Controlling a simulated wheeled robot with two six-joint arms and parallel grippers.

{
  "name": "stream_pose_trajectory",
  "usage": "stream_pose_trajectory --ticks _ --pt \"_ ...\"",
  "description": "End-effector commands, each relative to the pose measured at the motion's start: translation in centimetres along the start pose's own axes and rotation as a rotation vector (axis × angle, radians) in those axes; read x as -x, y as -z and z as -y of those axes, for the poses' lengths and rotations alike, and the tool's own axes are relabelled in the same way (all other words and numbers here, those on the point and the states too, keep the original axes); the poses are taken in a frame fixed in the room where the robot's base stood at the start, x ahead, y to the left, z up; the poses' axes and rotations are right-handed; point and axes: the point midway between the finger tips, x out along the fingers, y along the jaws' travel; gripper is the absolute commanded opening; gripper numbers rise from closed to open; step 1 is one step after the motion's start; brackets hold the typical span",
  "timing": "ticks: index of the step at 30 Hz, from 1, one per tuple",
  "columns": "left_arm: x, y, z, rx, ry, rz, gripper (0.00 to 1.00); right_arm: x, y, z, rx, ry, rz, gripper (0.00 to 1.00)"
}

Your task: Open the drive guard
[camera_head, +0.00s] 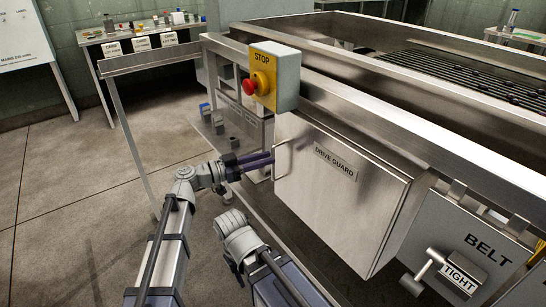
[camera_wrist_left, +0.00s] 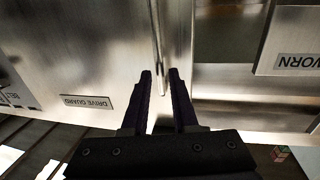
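The drive guard (camera_head: 335,200) is a large steel box cover with a "DRIVE GUARD" label, closed against the machine's side. Its vertical bar handle (camera_head: 276,160) is at its left edge. My left gripper (camera_head: 271,159) is level with the handle, fingers pointing at it. In the left wrist view the guard (camera_wrist_left: 70,60) fills the left side, and the handle (camera_wrist_left: 157,45) runs down toward the gap between the open fingertips (camera_wrist_left: 160,75). I cannot tell whether the fingers touch the handle.
A yellow box with a red STOP button (camera_head: 259,84) sits just above the guard. A "BELT" panel with a lever marked "TIGHT" (camera_head: 460,273) is at lower right. A steel leg (camera_head: 132,150) stands left of my left arm. The floor at left is clear.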

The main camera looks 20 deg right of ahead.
Motion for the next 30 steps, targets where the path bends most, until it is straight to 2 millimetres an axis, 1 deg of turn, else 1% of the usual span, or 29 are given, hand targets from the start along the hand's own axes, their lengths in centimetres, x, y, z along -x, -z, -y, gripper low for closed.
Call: stream_pose_trajectory --ticks 1,3,7,12,18,20,25,26,30 --pt "-0.8 0.0 0.1 0.0 -0.001 0.0 0.27 0.0 0.0 0.0 0.0 0.0 0.0 0.5" --pt "-1.7 0.0 0.1 0.0 -0.002 0.0 0.27 0.0 0.0 0.0 0.0 0.0 0.0 0.5" --pt "-2.7 0.0 0.1 0.001 0.0 0.001 0.27 0.0 0.0 0.0 0.0 0.0 0.0 0.5" --pt "-3.2 0.0 0.0 0.001 0.0 0.001 0.27 0.0 0.0 0.0 0.0 0.0 0.0 0.5" --pt "-3.2 0.0 0.0 0.001 0.0 0.001 0.27 0.0 0.0 0.0 0.0 0.0 0.0 0.5" --pt "-3.2 0.0 0.0 0.001 0.001 0.001 0.21 0.0 0.0 0.0 0.0 0.0 0.0 0.5" --pt "-3.2 0.0 0.0 0.001 0.001 0.001 0.02 0.0 0.0 0.0 0.0 0.0 0.0 0.5" --pt "-3.2 0.0 0.0 0.001 0.001 0.001 0.0 0.0 0.0 0.0 0.0 0.0 0.0 0.5" --pt "-3.2 0.0 0.0 0.001 0.001 0.001 0.0 0.0 0.0 0.0 0.0 0.0 0.0 0.5"
